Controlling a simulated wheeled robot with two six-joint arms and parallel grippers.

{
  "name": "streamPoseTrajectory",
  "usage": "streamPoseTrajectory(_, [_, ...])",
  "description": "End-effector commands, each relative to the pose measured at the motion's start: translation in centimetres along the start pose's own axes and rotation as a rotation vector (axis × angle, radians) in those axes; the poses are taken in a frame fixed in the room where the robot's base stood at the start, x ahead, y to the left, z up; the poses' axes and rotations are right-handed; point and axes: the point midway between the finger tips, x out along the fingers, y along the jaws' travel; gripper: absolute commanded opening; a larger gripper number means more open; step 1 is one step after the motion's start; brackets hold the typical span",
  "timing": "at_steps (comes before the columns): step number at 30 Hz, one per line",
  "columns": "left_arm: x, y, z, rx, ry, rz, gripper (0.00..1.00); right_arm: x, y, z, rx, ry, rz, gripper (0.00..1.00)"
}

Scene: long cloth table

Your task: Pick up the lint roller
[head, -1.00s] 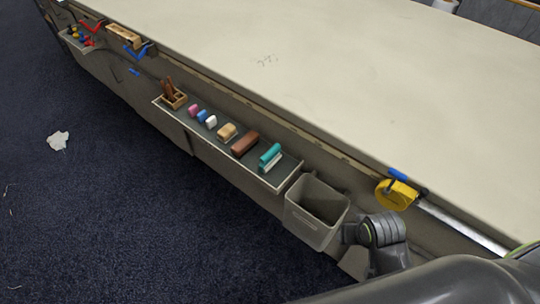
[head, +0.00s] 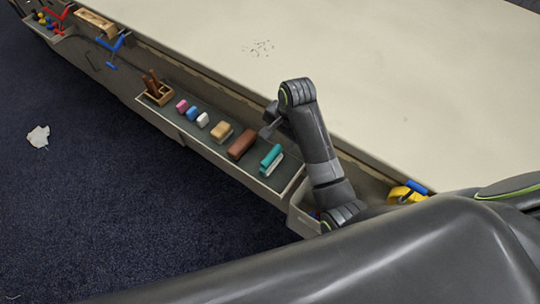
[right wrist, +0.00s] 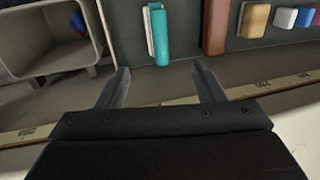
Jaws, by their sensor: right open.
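A teal cylinder with a white part along one side (head: 271,160) lies at the near end of the narrow shelf on the table's side; it seems to be the lint roller. It also shows at the top of the right wrist view (right wrist: 160,34). My right gripper (head: 266,131) is above the shelf and table edge, partly hidden by my own wrist in the head view. In the right wrist view its two fingers (right wrist: 161,82) are apart and empty, with the teal roller beyond the gap between them, not touching. My left gripper is not in view.
The shelf (head: 284,183) also holds a brown block (head: 241,145), a tan block (head: 221,132), small coloured blocks and a wooden holder (head: 156,93). A grey bin (right wrist: 42,40) hangs beside it. A yellow tool (head: 402,195) is near the table edge. The tabletop (head: 400,90) is mostly clear.

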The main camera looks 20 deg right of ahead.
Motion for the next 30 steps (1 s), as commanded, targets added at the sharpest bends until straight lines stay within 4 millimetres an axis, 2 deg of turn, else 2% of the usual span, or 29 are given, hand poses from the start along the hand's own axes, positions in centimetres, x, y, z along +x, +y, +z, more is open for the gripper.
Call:
streamPoseTrajectory(1, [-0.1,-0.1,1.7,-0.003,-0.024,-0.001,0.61,1.1,0.0,0.1,0.0,-0.003,0.003,0.62])
streamPoseTrajectory(3, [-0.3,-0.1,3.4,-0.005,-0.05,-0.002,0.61,2.6,0.0,0.1,0.0,-0.002,0.003,0.62])
streamPoseTrajectory(6, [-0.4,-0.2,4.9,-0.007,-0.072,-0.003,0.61,4.6,0.1,0.1,0.0,-0.003,0.002,0.62])
streamPoseTrajectory(8, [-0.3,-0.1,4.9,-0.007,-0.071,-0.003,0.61,5.6,0.0,0.0,-0.001,-0.002,0.001,0.62])
streamPoseTrajectory(12, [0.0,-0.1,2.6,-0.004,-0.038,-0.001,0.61,7.7,0.0,0.0,-0.002,-0.001,0.0,0.62])
streamPoseTrajectory(15, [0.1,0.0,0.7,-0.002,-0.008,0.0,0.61,8.6,0.0,0.0,-0.002,0.0,-0.001,0.62])
streamPoseTrajectory(17, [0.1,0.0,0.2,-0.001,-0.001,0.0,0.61,8.9,0.0,0.0,-0.002,0.001,-0.002,0.62])
streamPoseTrajectory(23, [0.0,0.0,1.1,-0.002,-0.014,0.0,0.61,10.0,0.3,-0.2,-0.002,0.001,0.0,0.62])
streamPoseTrajectory(30, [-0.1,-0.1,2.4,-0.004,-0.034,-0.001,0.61,13.1,0.8,-0.5,-0.003,0.001,-0.001,0.62])
